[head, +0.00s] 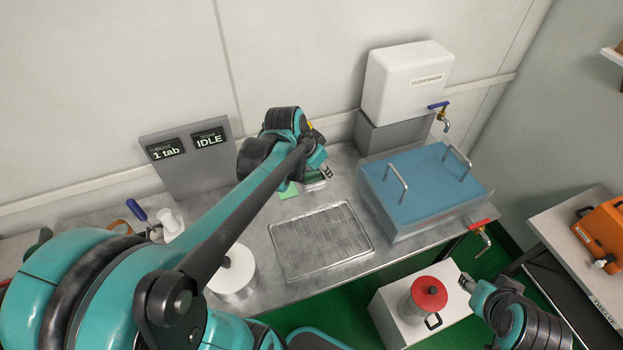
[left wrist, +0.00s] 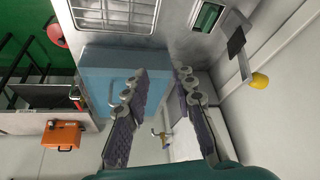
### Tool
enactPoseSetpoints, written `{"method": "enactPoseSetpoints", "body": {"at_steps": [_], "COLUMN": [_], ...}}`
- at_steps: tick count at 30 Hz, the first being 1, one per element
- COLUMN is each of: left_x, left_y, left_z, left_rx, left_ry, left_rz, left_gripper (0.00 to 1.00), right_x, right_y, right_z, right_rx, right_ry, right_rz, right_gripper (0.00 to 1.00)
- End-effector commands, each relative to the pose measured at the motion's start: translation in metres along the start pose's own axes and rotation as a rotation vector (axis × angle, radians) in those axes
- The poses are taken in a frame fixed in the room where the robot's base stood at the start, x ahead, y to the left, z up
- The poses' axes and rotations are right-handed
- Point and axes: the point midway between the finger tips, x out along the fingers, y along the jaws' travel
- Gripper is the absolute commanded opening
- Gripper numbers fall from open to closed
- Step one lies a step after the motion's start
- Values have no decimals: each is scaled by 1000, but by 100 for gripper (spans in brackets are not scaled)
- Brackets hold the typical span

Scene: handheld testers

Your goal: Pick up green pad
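A small green pad (head: 288,190) shows on the metal counter at the back, partly hidden behind my left arm. In the left wrist view a green patch (left wrist: 207,17) lies in a small metal-rimmed holder near the top edge; I cannot tell for certain that it is the same piece. My left gripper (head: 326,173) is over the counter close to the pad. In the left wrist view its fingers (left wrist: 161,76) are apart with nothing between them. My right gripper (head: 467,283) is at the lower right near the red-lidded can, and its finger opening is too small to judge.
A blue-covered bath (head: 425,185) with handles stands right of a wire rack tray (head: 320,243). A white water tank (head: 407,82) is behind. A display panel (head: 190,158), a white-topped container (head: 233,272) and a red-lidded can (head: 428,297) are also around.

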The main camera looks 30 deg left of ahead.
Motion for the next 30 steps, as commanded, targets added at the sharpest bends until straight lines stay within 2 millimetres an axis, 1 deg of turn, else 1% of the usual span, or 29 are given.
{"method": "enactPoseSetpoints", "body": {"at_steps": [1,5,6,9,13,16,20,27,30], "left_x": [16,55,68,101,133,150,161,187,194], "left_y": [-19,-61,-74,-106,-135,-148,-156,-152,-150], "left_z": [-5,-10,-9,-4,7,15,20,21,20], "left_rx": [22,109,136,206,277,313,340,347,346], "left_ry": [-5,-6,-3,14,38,53,66,68,68], "left_rz": [17,76,94,138,178,197,209,212,212], "left_gripper": [26,26,26,26,26,26,26,26,26], "right_x": [2,5,6,8,9,10,10,18,21], "right_y": [0,0,0,0,0,0,0,0,0], "right_z": [2,3,4,5,6,7,8,13,15], "right_rx": [0,0,0,0,0,0,0,0,0], "right_ry": [0,0,0,0,0,0,0,0,0], "right_rz": [0,0,0,0,0,0,0,0,0], "right_gripper": [40,40,40,40,40,40,40,40,40]}}
